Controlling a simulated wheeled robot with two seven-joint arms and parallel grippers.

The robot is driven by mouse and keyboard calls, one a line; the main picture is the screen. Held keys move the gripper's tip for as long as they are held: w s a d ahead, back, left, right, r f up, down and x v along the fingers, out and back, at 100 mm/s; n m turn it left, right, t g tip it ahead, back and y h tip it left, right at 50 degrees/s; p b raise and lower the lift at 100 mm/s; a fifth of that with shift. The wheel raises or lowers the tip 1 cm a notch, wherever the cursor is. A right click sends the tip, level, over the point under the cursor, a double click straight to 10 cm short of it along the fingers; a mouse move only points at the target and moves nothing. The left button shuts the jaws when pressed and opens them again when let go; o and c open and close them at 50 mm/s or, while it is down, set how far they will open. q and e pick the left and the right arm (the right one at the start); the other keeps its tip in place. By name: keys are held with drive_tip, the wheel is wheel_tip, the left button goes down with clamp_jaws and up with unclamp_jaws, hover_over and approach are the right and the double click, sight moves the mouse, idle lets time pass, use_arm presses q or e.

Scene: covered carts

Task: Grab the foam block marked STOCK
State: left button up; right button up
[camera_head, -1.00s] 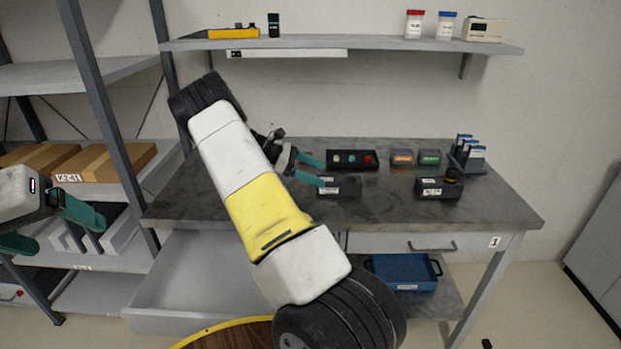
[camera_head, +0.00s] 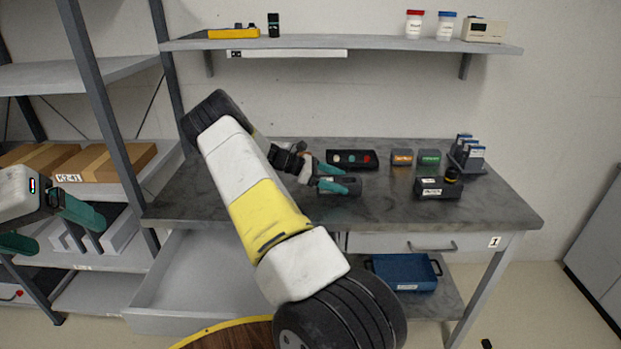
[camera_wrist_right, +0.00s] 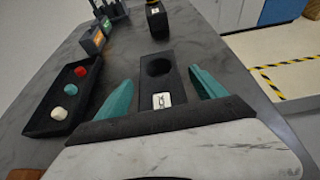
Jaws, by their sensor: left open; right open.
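A dark foam block (camera_head: 350,187) with a round hole and a white label lies on the grey table. In the right wrist view the block (camera_wrist_right: 153,76) sits between the two teal fingers, with a gap visible on each side. Its label is too small to read. My right gripper (camera_head: 344,179) is open at this block, and its fingers hide part of it in the head view. A second dark block (camera_head: 430,188) with labels stands further right, a black and yellow piece in it; its labels are also unreadable. My left gripper (camera_head: 50,228) is open and empty by the left shelves.
A black tray (camera_head: 352,154) with coloured round pieces lies behind the near block. Orange (camera_head: 402,157) and green (camera_head: 429,157) boxes and a rack (camera_head: 468,153) stand further right. A wall shelf (camera_head: 370,44) hangs above. An open drawer (camera_head: 190,285) juts out below.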

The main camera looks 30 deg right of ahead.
drive_tip(key=c, duration=1.5)
drive_tip(key=shift+r, duration=0.1)
